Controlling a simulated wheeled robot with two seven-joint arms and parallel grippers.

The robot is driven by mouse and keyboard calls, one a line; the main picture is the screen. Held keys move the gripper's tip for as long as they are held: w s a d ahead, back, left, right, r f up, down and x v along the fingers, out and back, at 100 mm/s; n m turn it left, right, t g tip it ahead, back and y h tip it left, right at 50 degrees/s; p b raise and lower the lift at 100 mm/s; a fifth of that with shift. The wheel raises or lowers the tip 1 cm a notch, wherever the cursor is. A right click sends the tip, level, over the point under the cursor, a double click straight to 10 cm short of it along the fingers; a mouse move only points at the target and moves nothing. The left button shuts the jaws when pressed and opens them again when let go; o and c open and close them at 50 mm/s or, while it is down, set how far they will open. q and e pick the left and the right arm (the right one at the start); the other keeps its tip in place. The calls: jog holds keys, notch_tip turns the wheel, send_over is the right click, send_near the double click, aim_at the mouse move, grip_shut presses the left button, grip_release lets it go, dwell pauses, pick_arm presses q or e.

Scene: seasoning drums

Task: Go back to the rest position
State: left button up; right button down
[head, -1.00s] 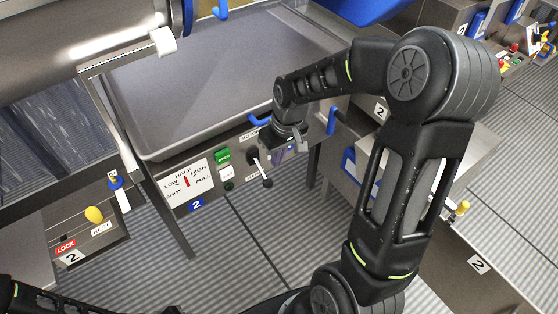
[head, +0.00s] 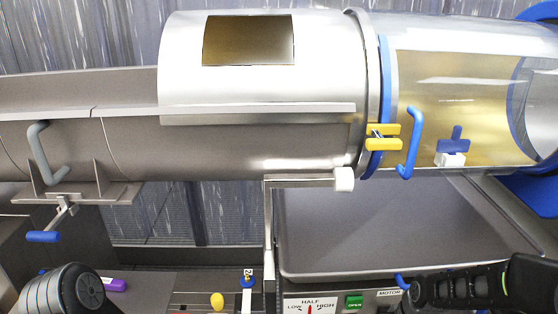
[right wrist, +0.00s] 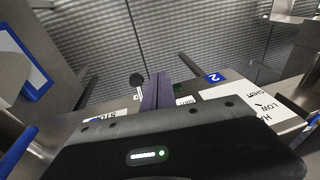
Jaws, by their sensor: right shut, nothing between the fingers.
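My right gripper (right wrist: 157,82) shows in the right wrist view, its purple fingers together with nothing between them. It is over the front of a control panel (right wrist: 230,95), and a dark round knob (right wrist: 137,79) shows just left of the fingertips. I cannot tell whether they touch. In the head view my right arm (head: 460,288) comes in at the lower right, and its gripper is not visible. Part of my left arm (head: 62,292) shows at the lower left, with its gripper out of view.
A large steel drum (head: 260,90) with a clear section (head: 470,100) spans the head view. Blue handles (head: 411,142) and yellow clamps (head: 382,137) stick out from it. A steel tray (head: 370,230) lies below. The panel has a green button (head: 354,301). Striped floor (right wrist: 210,40) is clear beyond.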

jog(key=s+a+f+m+g+y, duration=0.1)
jog(key=s+a+f+y, duration=0.1)
jog(key=s+a+f, duration=1.5)
jog(key=a, duration=0.3)
jog(key=shift+f+m+y, duration=0.3)
jog(key=shift+f+m, duration=0.1)
